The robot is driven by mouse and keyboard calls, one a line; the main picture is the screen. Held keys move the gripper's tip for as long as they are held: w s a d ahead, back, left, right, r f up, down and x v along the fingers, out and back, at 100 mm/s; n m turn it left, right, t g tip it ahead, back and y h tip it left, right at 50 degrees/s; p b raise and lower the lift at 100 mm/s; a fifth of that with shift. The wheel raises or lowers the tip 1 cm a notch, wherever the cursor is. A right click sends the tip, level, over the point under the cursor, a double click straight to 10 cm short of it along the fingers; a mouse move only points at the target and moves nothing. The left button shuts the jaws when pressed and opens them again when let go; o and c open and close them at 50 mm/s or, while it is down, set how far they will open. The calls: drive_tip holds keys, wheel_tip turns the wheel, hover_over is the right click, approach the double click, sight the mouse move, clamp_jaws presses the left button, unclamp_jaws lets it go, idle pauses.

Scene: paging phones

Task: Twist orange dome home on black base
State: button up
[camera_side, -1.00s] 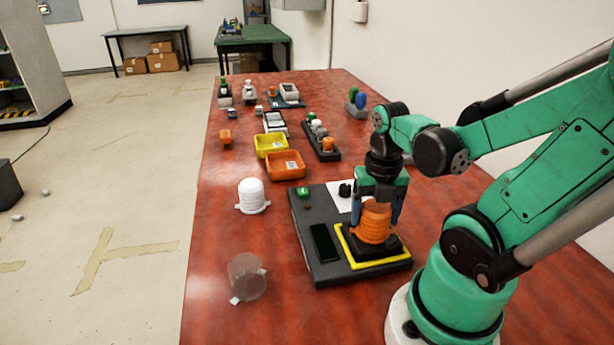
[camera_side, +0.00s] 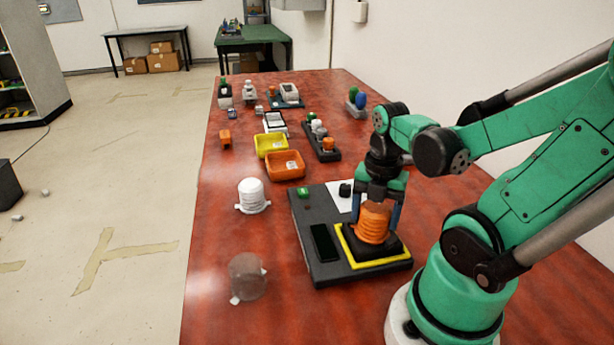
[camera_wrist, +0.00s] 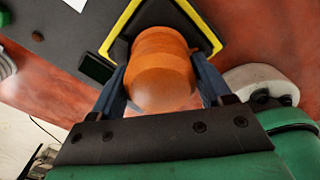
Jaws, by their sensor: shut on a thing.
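The orange dome (camera_side: 373,223) is ribbed and stands upright on the black base (camera_side: 378,246), inside a yellow square outline. In the wrist view the orange dome (camera_wrist: 160,68) fills the space between the fingers. My gripper (camera_side: 378,212) points down over the dome and is shut on it, one blue finger at each side; the fingers also show in the wrist view (camera_wrist: 160,85). The dome's lower edge meets the base, but the seam between them is too small to judge.
The base sits on a dark board (camera_side: 318,262) with a black phone-like slab (camera_side: 324,242). A white dome (camera_side: 252,195) and a grey translucent dome (camera_side: 247,277) stand to the left. Orange (camera_side: 285,165) and yellow (camera_side: 270,145) trays lie behind.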

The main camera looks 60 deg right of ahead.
drive_tip(key=shift+m, duration=1.1)
drive_tip(key=shift+m, duration=1.1)
drive_tip(key=shift+c, duration=0.5)
drive_tip(key=o, duration=1.1)
drive_tip(key=shift+o, duration=0.2)
drive_tip(key=shift+r, duration=3)
